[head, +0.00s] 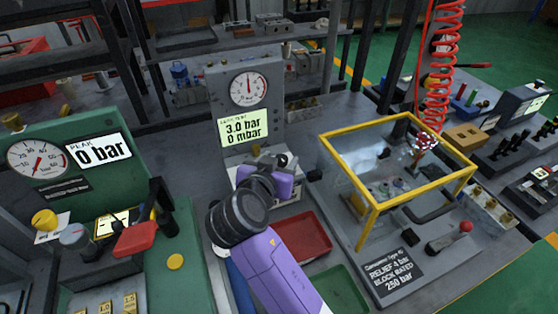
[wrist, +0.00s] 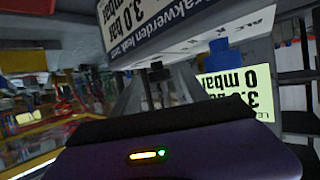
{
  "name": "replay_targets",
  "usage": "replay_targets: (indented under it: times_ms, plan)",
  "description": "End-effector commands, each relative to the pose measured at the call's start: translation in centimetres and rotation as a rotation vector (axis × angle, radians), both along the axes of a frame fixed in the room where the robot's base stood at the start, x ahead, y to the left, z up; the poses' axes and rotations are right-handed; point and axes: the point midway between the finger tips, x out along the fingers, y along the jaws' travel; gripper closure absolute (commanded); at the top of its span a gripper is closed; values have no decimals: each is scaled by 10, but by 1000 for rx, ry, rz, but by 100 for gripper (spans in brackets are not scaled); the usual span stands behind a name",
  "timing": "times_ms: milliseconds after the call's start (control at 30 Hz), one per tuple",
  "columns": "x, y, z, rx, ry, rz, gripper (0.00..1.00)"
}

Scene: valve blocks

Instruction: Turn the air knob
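A grey test panel (head: 218,88) stands in the middle of the head view, with a round gauge (head: 248,89) and a display (head: 244,127) reading 3.0 bar and 0 mbar. The air knob cannot be made out for certain; my arm covers the panel's lower front. My purple gripper (head: 276,164) is in front of the panel's base, pointing away from the head camera. Its fingertips are mostly hidden, so contact cannot be told. In the wrist view, a blue knob-like part (wrist: 225,57) shows beside the upside-down display (wrist: 237,92).
A yellow-framed clear box (head: 350,190) stands to the right, with a coiled red hose (head: 440,70) above it. A green pressure bench (head: 85,128) with a 0 bar display stands left. A red tray (head: 305,238) and a green tray (head: 338,290) lie beside my arm.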

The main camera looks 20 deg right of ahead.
Motion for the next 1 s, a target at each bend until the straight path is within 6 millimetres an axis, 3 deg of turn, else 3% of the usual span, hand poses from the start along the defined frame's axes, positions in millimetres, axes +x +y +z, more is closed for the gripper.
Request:
replay_targets:
  times_ms: [300, 700, 1000]
  plan:
    - [-3, 4, 2, -1, -2, 2, 48]
    - [-46, 38, 25, 0, -1, 2, 48]
    - [-57, 45, 30, 0, 0, 0, 48]
